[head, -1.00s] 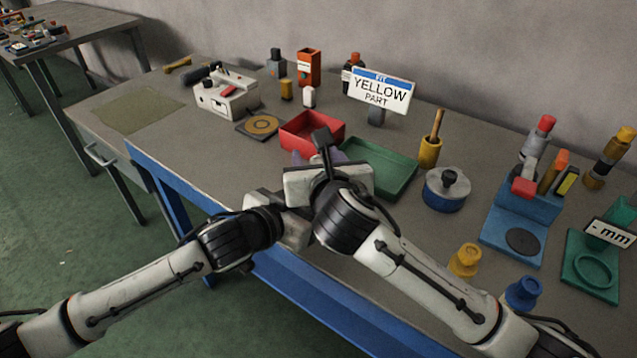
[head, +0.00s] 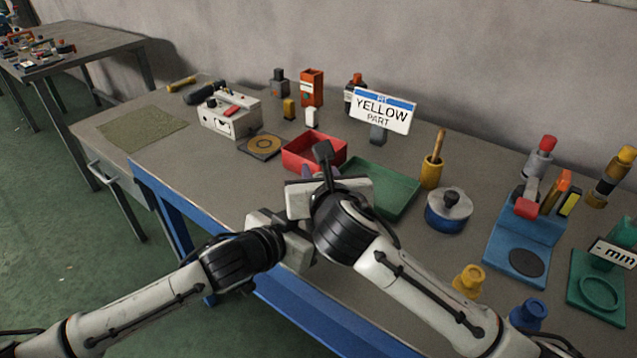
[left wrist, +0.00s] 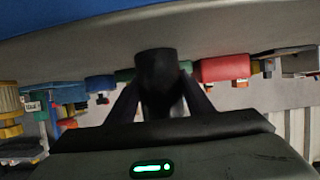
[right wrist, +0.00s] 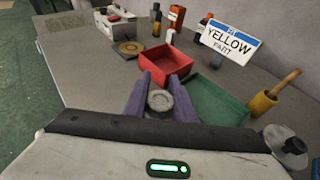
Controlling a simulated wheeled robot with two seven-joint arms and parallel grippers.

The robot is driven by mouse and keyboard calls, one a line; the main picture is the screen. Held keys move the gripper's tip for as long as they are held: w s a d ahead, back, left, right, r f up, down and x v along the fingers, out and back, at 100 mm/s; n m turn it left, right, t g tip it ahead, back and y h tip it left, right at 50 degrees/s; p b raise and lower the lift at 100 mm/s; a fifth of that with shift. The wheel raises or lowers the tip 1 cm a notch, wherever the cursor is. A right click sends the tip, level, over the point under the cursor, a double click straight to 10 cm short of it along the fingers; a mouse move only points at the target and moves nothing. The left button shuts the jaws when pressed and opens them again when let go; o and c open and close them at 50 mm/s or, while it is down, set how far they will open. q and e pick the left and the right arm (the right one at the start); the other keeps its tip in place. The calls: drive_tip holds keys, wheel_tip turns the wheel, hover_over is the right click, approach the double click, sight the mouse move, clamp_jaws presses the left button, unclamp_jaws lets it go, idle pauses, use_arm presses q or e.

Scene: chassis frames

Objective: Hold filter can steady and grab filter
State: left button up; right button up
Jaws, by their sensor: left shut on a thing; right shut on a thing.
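In the left wrist view a dark cylinder, the filter can (left wrist: 155,66), stands between the fingers of my left gripper (left wrist: 158,90), which is shut on it. In the right wrist view a grey round piece with a ringed top, which I take as the filter (right wrist: 160,100), sits between the purple fingers of my right gripper (right wrist: 163,92), shut on it. How far the filter sits in the can is hidden. In the head view both grippers meet at the table's front edge, and my right wrist hides most of the held parts.
A red tray (head: 304,164) and a green tray (head: 402,198) lie just beyond the grippers. A blue lidded pot (head: 448,214) stands to the right, near a wooden-handled yellow cup (head: 432,175). A yellow-part sign (head: 382,110) stands behind. The table's left front is clear.

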use_arm(q)
drive_tip(key=o, duration=1.3)
use_arm(e)
wheel_tip(320, 180, up, 9)
drive_tip(key=shift+r, duration=0.1)
